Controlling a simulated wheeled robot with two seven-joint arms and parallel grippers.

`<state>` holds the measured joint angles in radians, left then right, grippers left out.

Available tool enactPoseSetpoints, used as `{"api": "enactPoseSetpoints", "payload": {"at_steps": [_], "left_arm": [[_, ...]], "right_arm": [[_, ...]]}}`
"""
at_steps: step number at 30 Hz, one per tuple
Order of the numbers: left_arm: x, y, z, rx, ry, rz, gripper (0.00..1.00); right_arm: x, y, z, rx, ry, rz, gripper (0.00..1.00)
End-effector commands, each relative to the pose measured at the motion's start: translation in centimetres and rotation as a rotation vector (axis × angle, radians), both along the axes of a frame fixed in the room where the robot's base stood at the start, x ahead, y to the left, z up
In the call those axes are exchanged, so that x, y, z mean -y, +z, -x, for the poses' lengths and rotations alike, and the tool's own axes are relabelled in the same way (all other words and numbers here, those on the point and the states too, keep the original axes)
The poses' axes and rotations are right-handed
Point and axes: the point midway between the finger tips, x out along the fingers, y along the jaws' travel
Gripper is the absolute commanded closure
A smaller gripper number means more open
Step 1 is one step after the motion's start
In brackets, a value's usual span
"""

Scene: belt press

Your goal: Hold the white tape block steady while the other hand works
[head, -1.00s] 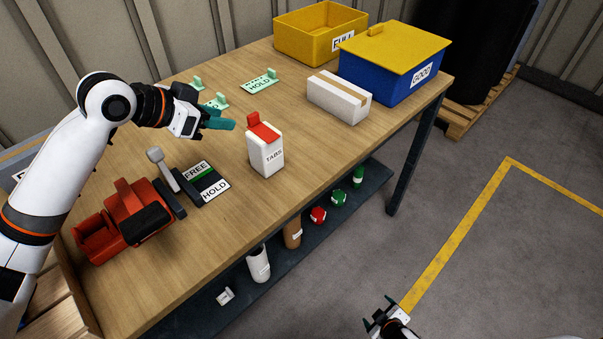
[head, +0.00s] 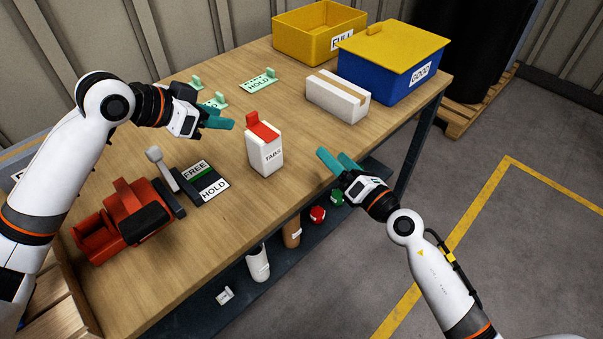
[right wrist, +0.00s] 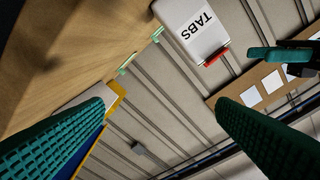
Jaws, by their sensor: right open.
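The white tape block (head: 330,99), a long white block with a tan strip along its top, lies on the bench in front of the blue bin. In the right wrist view a pale part of it (right wrist: 88,98) shows, partly hidden behind a finger. No gripper touches it. My left gripper (head: 219,120) is above the bench, left of the TABS bottle, clear of the block; its finger gap is unclear. My right gripper (head: 338,160) is open and empty at the bench's front edge, nearer than the block.
A white TABS bottle (head: 264,156) with a red top stands between the grippers. A red clamp-like device (head: 125,220) and a FREE/HOLD plate (head: 205,182) are at left. A lidded blue GOOD bin (head: 388,75) and yellow FULL bin (head: 300,38) stand behind.

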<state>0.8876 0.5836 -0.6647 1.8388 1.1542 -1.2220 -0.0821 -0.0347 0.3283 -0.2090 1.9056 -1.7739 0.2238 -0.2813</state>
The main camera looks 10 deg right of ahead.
Motion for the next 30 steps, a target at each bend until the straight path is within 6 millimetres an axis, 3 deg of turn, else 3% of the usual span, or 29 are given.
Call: {"api": "enactPoseSetpoints", "payload": {"at_steps": [1, 4, 10, 17, 30], "left_arm": [[0.0, 0.0, 0.0, 0.000, 0.000, 0.000, 0.64], [0.0, 0.0, 0.0, 0.000, 0.000, 0.000, 0.64], [0.0, 0.0, 0.0, 0.000, 0.000, 0.000, 0.64], [0.0, 0.0, 0.0, 0.000, 0.000, 0.000, 0.64], [0.0, 0.0, 0.0, 0.000, 0.000, 0.000, 0.64]], "right_arm": [[-1.8, 0.2, 0.3, 0.058, 0.021, 0.122, 0.20], [-4.6, -0.3, 0.9, 0.160, 0.051, 0.354, 0.20], [-7.7, -1.0, 1.5, 0.288, 0.083, 0.624, 0.20], [-9.1, -1.2, 0.3, 0.313, 0.087, 0.676, 0.20], [-13.8, -1.1, -6.1, 0.311, 0.087, 0.674, 0.20]]}}
